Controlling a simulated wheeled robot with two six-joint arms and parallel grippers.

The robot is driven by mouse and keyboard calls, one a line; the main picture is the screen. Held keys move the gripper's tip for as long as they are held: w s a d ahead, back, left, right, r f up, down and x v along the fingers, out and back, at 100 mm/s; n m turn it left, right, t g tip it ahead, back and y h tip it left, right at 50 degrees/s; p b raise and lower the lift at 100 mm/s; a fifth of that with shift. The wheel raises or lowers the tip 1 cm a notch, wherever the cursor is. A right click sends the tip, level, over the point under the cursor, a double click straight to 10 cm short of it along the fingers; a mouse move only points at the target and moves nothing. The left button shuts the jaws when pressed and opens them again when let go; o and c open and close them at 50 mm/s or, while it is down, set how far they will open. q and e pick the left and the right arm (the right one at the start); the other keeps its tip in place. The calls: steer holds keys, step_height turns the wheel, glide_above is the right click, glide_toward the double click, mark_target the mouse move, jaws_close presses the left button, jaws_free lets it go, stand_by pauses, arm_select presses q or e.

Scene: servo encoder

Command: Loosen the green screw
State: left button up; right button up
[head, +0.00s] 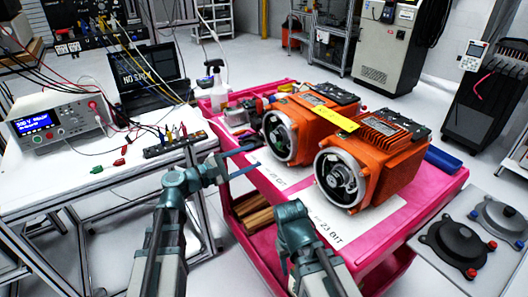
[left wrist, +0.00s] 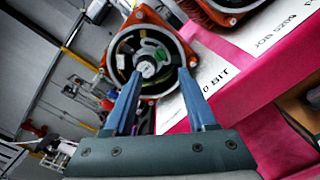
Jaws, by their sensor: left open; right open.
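Two orange servo motors stand on the pink cart, the left motor (head: 309,121) and the right motor (head: 385,161), each with its round encoder end open towards me. My left gripper (head: 246,161) is open and empty, apart from the left motor's encoder end. In the left wrist view my left gripper (left wrist: 160,88) has its two blue fingers spread in front of an encoder (left wrist: 146,68), with a pale hub showing between them. Green bits show inside that encoder; I cannot tell which is the green screw. My right gripper (head: 291,212) is open, in front of the right motor; its fingertips are hard to make out.
The pink cart (head: 440,190) carries paper labels, a yellow strip (head: 333,118) on the left motor and a spray bottle (head: 217,85) at its back. A white bench (head: 60,165) with a power supply (head: 62,119) and cables stands left. A grey surface with dark round parts (head: 455,244) is at right.

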arm_select(q)
steer(key=shift+v, duration=2.7)
steer(key=shift+d, duration=0.1)
steer(key=s+d+f+m+g+y, duration=0.2)
steer(key=s+d+f+m+g, duration=0.25)
steer(key=f, duration=0.25)
steer(key=s+d+f+m+g+y, duration=0.3)
steer(key=s+d+f+m+g, duration=0.15)
steer(key=d+f, duration=0.2)
steer(key=s+a+f+m+g+y, duration=0.2)
steer(key=s+a+f+m+y, duration=0.3)
steer(key=s+f+m+y, duration=0.5)
step_height(320, 180, up, 17)
steer(key=w+m+p, duration=0.1)
steer(key=p, duration=1.4)
steer(key=shift+y, duration=0.4)
